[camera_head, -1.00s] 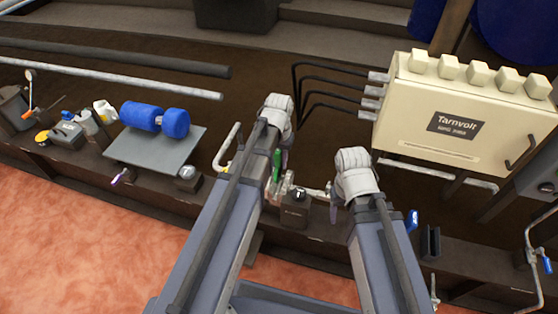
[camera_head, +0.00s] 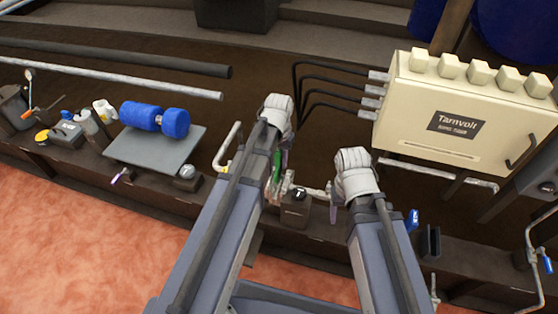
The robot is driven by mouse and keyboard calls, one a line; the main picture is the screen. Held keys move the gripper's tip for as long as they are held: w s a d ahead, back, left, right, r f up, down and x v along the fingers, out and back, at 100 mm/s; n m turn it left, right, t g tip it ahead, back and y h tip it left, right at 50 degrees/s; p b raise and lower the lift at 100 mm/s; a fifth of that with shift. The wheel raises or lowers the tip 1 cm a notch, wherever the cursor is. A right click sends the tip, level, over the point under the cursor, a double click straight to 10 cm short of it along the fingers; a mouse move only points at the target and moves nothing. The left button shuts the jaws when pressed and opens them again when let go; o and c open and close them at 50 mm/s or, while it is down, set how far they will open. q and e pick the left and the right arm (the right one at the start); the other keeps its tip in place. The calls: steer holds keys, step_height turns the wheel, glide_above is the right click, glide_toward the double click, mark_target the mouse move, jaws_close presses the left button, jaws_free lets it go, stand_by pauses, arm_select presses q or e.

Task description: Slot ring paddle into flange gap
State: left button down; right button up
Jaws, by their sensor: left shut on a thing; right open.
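My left gripper (camera_head: 280,160) is at the middle of the bench, mostly hidden by my own arm. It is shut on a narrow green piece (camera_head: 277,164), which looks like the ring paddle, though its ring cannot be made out. Just below it is a short metallic pipe run with flanges (camera_head: 285,188), partly covered by my arm. I cannot tell whether the green piece is in the flange gap or beside it. My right gripper (camera_head: 334,213) is open, right of the pipe run, and mostly hidden behind its wrist.
A dark block (camera_head: 296,212) stands below the pipe run. A grey plate (camera_head: 150,152) with a blue roll (camera_head: 142,116) lies left. A cream Tarnvolt cabinet (camera_head: 455,120) with black cables stands at the right. A blue-handled part (camera_head: 412,220) is right of my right arm.

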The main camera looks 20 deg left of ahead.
mark_target(279, 177)
arm_select(q)
steer(key=shift+f, duration=0.2)
steer(key=shift+f+b, duration=0.35)
steer(key=shift+b, duration=0.25)
steer(key=shift+f+b, duration=1.65)
steer(key=shift+f+b, duration=0.35)
steer(key=shift+f+b, duration=0.95)
steer(key=shift+f, duration=0.25)
steer(key=shift+s+b, duration=0.1)
steer(key=shift+b, duration=0.25)
steer(key=shift+s+d+f+b, duration=0.1)
steer(key=shift+s+f+b, duration=0.1)
steer(key=shift+b, duration=0.15)
